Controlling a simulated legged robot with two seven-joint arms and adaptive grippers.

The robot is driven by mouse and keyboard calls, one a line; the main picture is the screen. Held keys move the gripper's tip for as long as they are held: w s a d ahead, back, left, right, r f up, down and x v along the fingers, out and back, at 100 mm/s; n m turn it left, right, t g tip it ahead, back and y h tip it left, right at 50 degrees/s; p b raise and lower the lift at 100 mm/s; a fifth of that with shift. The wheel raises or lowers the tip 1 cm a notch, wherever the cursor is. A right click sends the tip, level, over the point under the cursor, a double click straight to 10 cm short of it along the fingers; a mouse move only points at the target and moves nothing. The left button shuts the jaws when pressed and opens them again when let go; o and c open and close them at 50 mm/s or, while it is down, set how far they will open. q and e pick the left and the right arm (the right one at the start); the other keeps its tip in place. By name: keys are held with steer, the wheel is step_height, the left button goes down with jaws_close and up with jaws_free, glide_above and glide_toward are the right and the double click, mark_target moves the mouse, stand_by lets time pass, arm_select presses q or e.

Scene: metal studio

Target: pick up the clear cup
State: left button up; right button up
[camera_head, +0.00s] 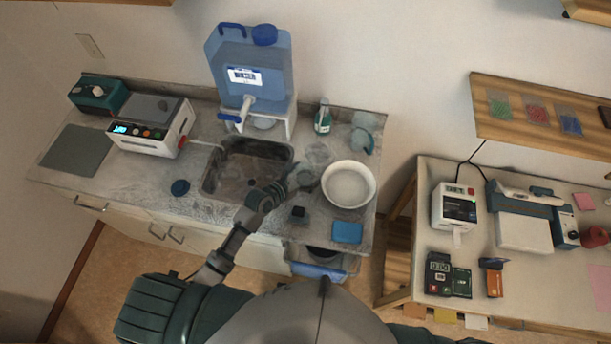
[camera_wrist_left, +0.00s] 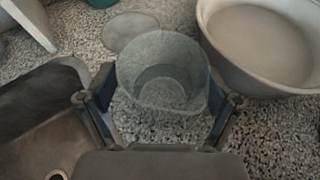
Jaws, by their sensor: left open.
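The clear cup (camera_wrist_left: 163,75) stands upright on the speckled counter in the left wrist view. It lies between the two open fingers of my left gripper (camera_wrist_left: 158,105), just ahead of the palm. Whether the fingers touch it I cannot tell. In the head view my left gripper (camera_head: 289,183) reaches over the counter between the sink and the white bowl, and the clear cup (camera_head: 304,180) is small and faint at its fingers. My right gripper is not in view.
The white bowl (camera_head: 348,185) stands close to the right of the cup, and it also shows in the left wrist view (camera_wrist_left: 262,45). The sink (camera_head: 243,168) is on the left. A clear round disc (camera_wrist_left: 130,31) lies behind the cup. A blue sponge (camera_head: 347,232) lies near the front edge.

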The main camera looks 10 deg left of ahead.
arm_select(q)
steer(key=shift+a, duration=0.2)
steer(key=shift+s+a, duration=0.15)
steer(key=c, duration=1.2)
steer(key=shift+d, duration=0.65)
steer(key=shift+c, duration=0.5)
steer(key=shift+a+r, duration=0.25)
steer(key=shift+r, duration=0.4)
steer(key=shift+a+r, duration=0.2)
steer(key=shift+r, duration=0.45)
step_height(320, 180, up, 8)
steer(key=p, duration=0.1)
steer(key=shift+f, duration=0.25)
steer(key=shift+d, duration=0.2)
